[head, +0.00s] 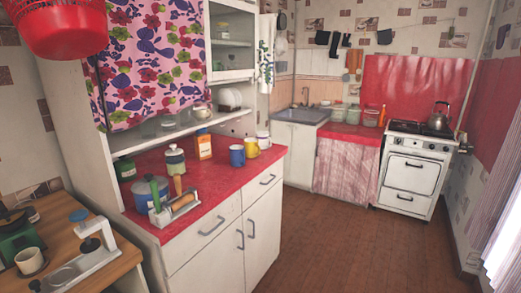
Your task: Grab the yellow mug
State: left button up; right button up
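The yellow mug (252,148) stands upright on the red top of the white cabinet (190,190), near its far right end. A blue mug (237,156) stands just in front of it to the left. A white mug (264,140) stands just behind it to the right. Neither of my grippers shows in the head view.
An orange-and-white box (203,145), a lidded canister (175,160) and a utensil holder (176,207) stand left of the mugs. A wooden table (62,235) is at lower left. The brown floor (330,235) right of the cabinet is clear.

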aim_at(252, 149)
jog(key=z, duration=0.85)
jog(key=i, duration=1)
jog(key=z, duration=0.9)
jog(key=i, duration=1.45)
jog(key=u, duration=0.6)
jog(key=i, duration=0.9)
jog(key=u, duration=1.45)
jog(key=i, duration=0.45)
jog(key=u, duration=0.4)
